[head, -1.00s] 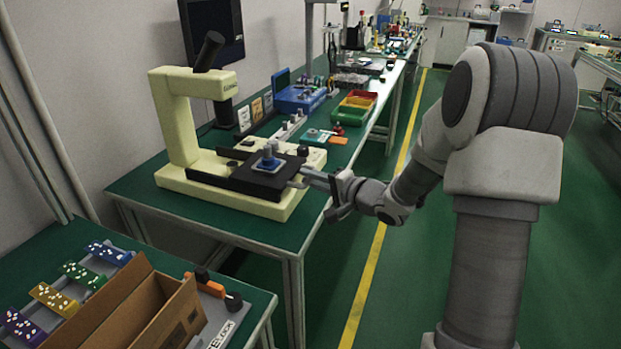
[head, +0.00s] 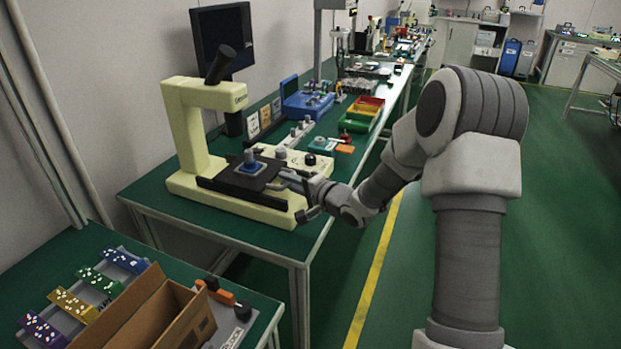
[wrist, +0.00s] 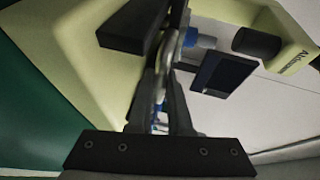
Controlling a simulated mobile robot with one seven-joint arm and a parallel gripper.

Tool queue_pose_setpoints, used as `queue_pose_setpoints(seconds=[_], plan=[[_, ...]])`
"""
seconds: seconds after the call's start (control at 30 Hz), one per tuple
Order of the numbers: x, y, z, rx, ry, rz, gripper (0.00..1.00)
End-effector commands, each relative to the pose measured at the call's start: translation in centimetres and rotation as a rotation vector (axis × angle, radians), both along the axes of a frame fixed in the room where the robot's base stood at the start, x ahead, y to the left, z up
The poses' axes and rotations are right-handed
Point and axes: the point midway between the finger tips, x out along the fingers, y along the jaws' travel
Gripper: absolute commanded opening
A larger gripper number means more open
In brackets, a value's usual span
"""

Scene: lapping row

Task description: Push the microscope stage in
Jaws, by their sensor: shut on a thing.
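The cream microscope (head: 190,130) stands on the green bench, its column at the left and its base (head: 262,210) reaching right. The black microscope stage (head: 222,181) lies low over the base and carries a blue fixture with a grey knob (head: 250,165). My gripper (head: 290,180) is at the stage's right side, above the base. The wrist view shows my gripper (wrist: 168,70) with its fingers close together on a grey, rounded part, which looks like the stage's handle. The fingers hide much of this part.
A dark monitor (head: 222,38) is behind the microscope. Behind and right on the bench are a blue case (head: 305,104), coloured bins (head: 362,112) and small parts. An open cardboard box (head: 160,310) is on the near bench. The green floor at right is clear.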

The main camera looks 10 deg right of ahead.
Motion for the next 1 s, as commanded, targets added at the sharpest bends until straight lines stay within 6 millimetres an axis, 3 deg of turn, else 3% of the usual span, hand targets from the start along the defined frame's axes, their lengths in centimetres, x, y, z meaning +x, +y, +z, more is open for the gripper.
queue_pose_setpoints(seconds=[0.1,0.2,0.53,0.57,0.7,1.0], plan=[[1.4,2.0,0.2,0.002,-0.001,0.001,0.0],[1.9,2.8,0.2,0.001,-0.003,0.0,0.0],[2.1,3.2,0.2,0.003,-0.005,0.001,0.0],[2.1,3.2,0.2,0.003,-0.005,0.001,0.23],[2.1,3.1,0.1,0.001,-0.004,0.001,0.47],[2.0,2.9,0.1,0.001,-0.002,-0.001,0.47]])
